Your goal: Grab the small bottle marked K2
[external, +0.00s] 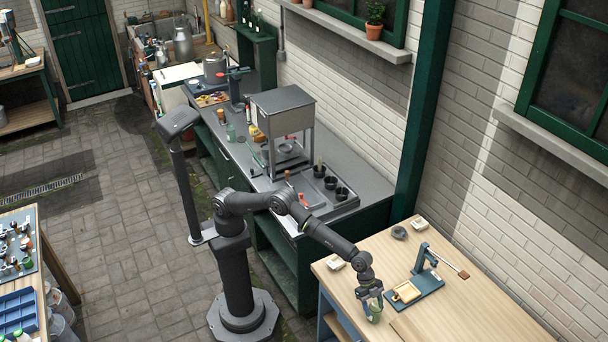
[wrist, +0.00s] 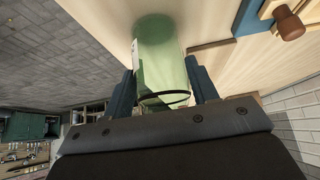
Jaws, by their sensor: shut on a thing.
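My gripper (external: 370,295) is at the near left part of the wooden table, pointing down. It is shut on a green translucent bottle (external: 374,312). In the wrist view the same green bottle (wrist: 162,62) sits between the two blue fingers of my gripper (wrist: 162,88), with a dark ring around it near the palm. A pale patch shows on its left side, but I cannot read any marking, so I cannot tell whether it is K2. I cannot tell whether its base touches the table.
The wooden table (external: 470,315) holds a blue press-like device (external: 415,290) just right of my gripper. White dishes (external: 335,263) and a grey ring (external: 399,233) lie farther back. A metal counter (external: 345,205) with dark cups stands behind. The table's right part is clear.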

